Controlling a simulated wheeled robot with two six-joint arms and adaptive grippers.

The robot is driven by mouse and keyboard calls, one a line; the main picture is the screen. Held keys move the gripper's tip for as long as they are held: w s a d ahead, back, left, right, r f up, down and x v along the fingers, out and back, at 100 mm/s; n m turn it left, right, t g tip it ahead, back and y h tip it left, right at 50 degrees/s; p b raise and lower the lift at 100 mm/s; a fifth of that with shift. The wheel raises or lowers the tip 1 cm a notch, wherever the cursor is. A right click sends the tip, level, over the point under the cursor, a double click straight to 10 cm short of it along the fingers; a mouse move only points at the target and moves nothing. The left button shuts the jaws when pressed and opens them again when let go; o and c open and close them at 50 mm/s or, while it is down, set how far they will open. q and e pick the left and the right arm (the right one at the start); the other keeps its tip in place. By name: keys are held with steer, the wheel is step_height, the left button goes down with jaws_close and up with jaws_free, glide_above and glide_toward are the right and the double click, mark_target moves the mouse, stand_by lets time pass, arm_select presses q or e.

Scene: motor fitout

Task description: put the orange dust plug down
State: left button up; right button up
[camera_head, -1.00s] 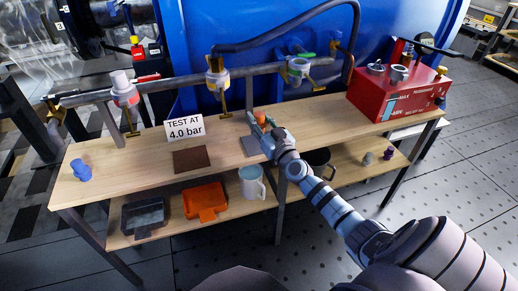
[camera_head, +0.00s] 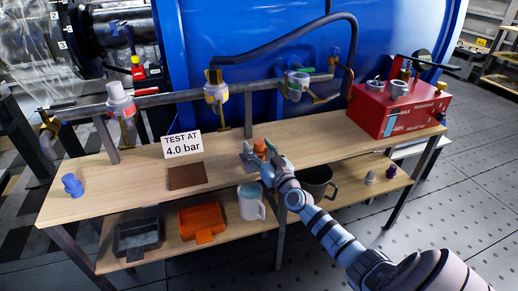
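The orange dust plug (camera_head: 259,147) is between the fingers of my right gripper (camera_head: 260,153), which looks shut on it. The gripper is low over the wooden bench top (camera_head: 325,135), near its front edge and right of the brown mat (camera_head: 187,176). The gripper hides the grey mat there and the plug's underside, so I cannot tell whether the plug touches a surface. My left gripper is not in view.
A blue plug (camera_head: 72,186) stands at the bench's left end. A sign (camera_head: 182,144) stands behind the brown mat. Pipes with valves (camera_head: 216,92) run along the back. A red box (camera_head: 398,110) sits at right. An orange tray (camera_head: 201,220) and a mug (camera_head: 251,203) are on the lower shelf.

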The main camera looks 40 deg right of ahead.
mark_target(261, 149)
steer(key=shift+r, duration=0.1)
